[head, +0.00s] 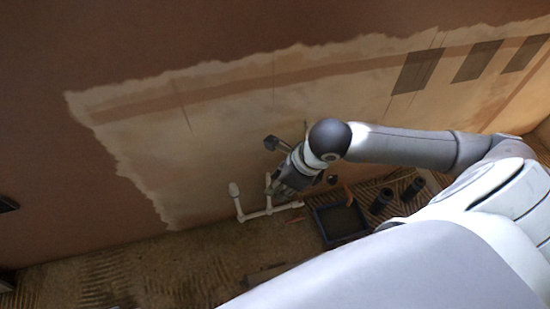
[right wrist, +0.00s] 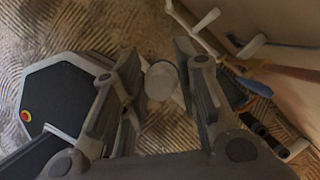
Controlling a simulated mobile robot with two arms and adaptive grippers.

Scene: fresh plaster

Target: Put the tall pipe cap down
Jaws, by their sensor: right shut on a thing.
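The tall pipe cap (right wrist: 160,80) is a pale, round-ended piece between the fingertips of my right gripper (right wrist: 158,85) in the right wrist view. The gripper is shut on it. In the head view my right gripper (head: 284,188) is low by the wall, at the white pipework (head: 266,212), and hides the cap or most of it. The pipework has upright stubs; the left one (head: 234,189) has a wider top. In the right wrist view the pipework (right wrist: 207,20) is at upper right, apart from the cap. My left gripper is not in view.
A dark tray (head: 340,240) stands on the floor right of the pipework, with dark cylinders (head: 381,201) beside it. A blue-ended tool (right wrist: 255,88) shows in the right wrist view. The plastered wall (head: 200,140) rises close behind. The ridged floor at left is open.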

